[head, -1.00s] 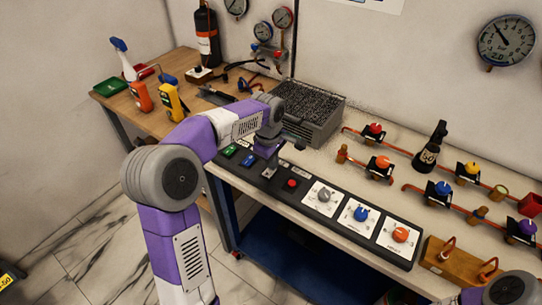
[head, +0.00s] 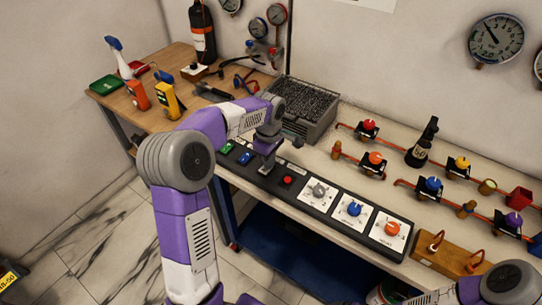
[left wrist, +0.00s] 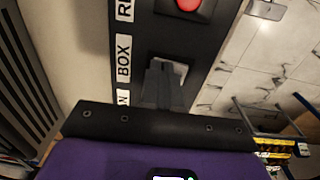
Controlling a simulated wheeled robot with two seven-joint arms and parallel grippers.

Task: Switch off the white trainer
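The long black switch panel (head: 305,203) lies along the front of the bench. It carries a green switch (head: 226,148), a blue switch (head: 246,158) and a red button (head: 287,180). My left gripper (head: 265,168) points down at the panel between the blue switch and the red button. In the left wrist view its fingers (left wrist: 164,84) are together, at or just over a white part (left wrist: 178,68) in a dark recess beside a "BOX" label (left wrist: 124,58). The fingers hide much of this part; I cannot tell its position or whether they touch it. My right gripper is out of view.
Grey, blue and orange knobs (head: 392,229) sit on the panel's right. A grey mesh-topped box (head: 305,105) stands behind the panel. Valves on copper pipes and a wooden block (head: 445,256) are at the right. Meters and a spray bottle stand at the back left.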

